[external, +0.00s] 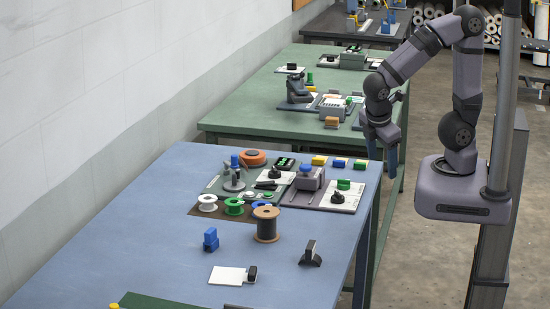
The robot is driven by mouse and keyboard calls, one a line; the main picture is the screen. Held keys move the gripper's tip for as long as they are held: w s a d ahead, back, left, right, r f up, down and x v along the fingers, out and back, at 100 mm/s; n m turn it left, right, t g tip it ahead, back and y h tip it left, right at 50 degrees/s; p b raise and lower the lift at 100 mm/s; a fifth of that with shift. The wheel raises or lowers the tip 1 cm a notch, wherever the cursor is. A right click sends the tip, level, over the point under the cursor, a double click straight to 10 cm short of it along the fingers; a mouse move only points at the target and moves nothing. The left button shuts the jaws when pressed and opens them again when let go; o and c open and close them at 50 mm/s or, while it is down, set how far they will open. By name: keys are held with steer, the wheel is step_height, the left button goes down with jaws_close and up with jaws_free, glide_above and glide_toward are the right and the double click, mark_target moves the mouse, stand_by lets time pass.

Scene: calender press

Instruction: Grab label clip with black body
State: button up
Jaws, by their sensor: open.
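A small black block (252,273) sits at the right end of a flat white card (228,275) on the blue table, near the front. A dark upright piece with a grey face (311,253) stands to its right and farther back. I cannot tell for certain which of these is the label clip with black body. A similar-sized blue piece (210,239) stands to the left. My gripper (386,150) hangs open and apart from all of these, in the air by the blue table's far right corner. Its fingertips are small and hard to make out.
Spools, including a brown one (266,226) and a white one (207,203), stand mid-table on the blue table (150,240). Behind them are boards with black knobs and coloured blocks. A green table (240,115) stands beyond. The blue table's left side is clear.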

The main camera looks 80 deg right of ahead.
steer(key=w+a+n+t+h+b, duration=0.4)
steer(key=w+a+n+t+b, duration=0.35)
steer(key=n, duration=0.75)
steer(key=s+a+r+n+t+y+b, duration=0.1)
steer(key=a+r+n+t+y+b, duration=0.1)
steer(key=a+n+t+y, duration=0.6)
steer(key=s+a+r+n+t+y+b, duration=0.1)
steer(key=a+r+n+t+y+b, duration=0.3)
steer(key=a, duration=0.9)
steer(key=h+p, duration=0.3)
glide_toward(314, 248)
steer(key=w, duration=0.2)
steer(key=w+g, duration=0.1)
steer(key=shift+w+d+f, duration=0.1)
steer(key=shift+w+f, duration=0.1)
steer(key=shift+w, duration=1.3)
steer(key=shift+w+d+r+p, duration=0.1)
steer(key=shift+w+r+p, duration=0.1)
steer(key=shift+w+p, duration=0.55)
steer(key=shift+w+r+p, duration=0.2)
steer(key=shift+w+p, duration=0.1)
steer(key=shift+w, duration=0.75)
steer(key=shift+w+f, duration=0.1)
steer(key=shift+w, duration=0.65)
steer(key=c, duration=1.1)
